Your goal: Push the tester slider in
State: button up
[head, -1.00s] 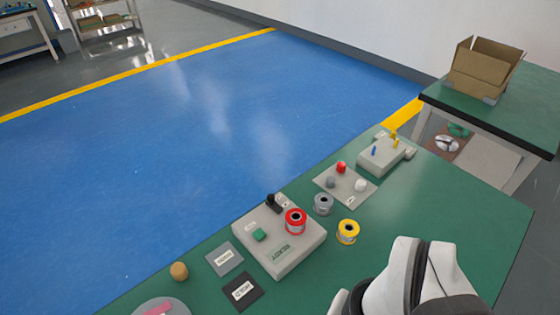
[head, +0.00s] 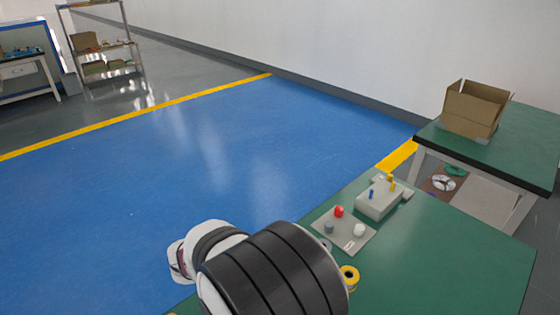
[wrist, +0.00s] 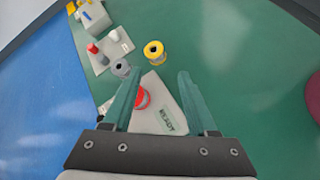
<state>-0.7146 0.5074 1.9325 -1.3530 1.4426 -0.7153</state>
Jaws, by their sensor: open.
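The tester slider cannot be made out for certain. A pale box labelled READY (wrist: 165,118) lies below my gripper (wrist: 160,72) in the wrist view, with a red spool (wrist: 142,98) on it, partly behind the left finger. My arm hides that box in the head view. Another pale box (head: 378,205), with blue and yellow pegs and a small pale piece at its side, stands at the table's far end. It also shows at the top of the wrist view (wrist: 92,20). My gripper is open, with nothing seen held between its fingers.
A pale plate with red, grey and white knobs (head: 345,243) lies before the far box. A yellow spool (head: 349,278) and a grey spool (wrist: 121,68) stand near the READY box. A cardboard box (head: 474,110) sits on another table.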

jog(key=w+a+f+n+t+y, duration=0.1)
jog(key=w+a+f+n+t, duration=0.15)
jog(key=a+n, duration=0.35)
jog(key=w+a+f+n+t+y, duration=0.15)
jog(key=a+f+n+t, duration=0.3)
jog(key=a, duration=0.45)
jog(key=shift+h, duration=0.35)
jog(key=x, duration=1.6)
jog(key=shift+w+r, duration=0.15)
jog(key=shift+r, duration=0.1)
grip_shut()
